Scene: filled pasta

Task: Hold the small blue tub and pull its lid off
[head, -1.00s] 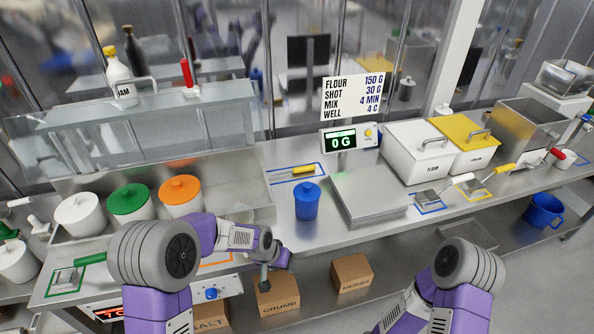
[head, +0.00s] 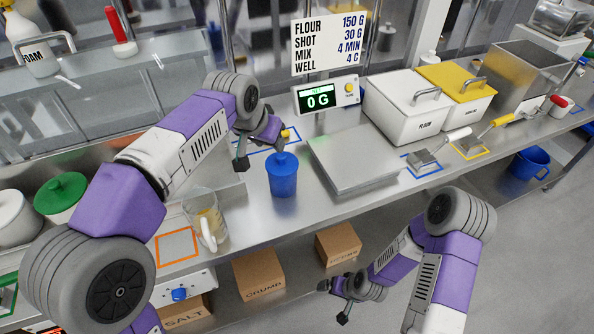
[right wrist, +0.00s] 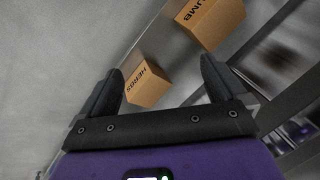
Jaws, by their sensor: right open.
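The small blue tub (head: 282,184) stands upright on the steel counter in the head view, with its blue lid (head: 283,161) on. My left gripper (head: 262,153) is just behind and left of the tub, near the lid's height. Its dark fingers look spread apart, with nothing seen between them. My right gripper (head: 333,302) is low in front of the counter, below the tub and over the floor side. It is open and empty in the right wrist view (right wrist: 160,95), where the tub does not show.
A scale plate (head: 352,160) lies right of the tub, with a flour bin (head: 408,105) beyond. A clear jug (head: 204,220) stands left of the tub. Cardboard boxes (head: 338,245) sit on the shelf below. The counter front edge lies between my right gripper and the tub.

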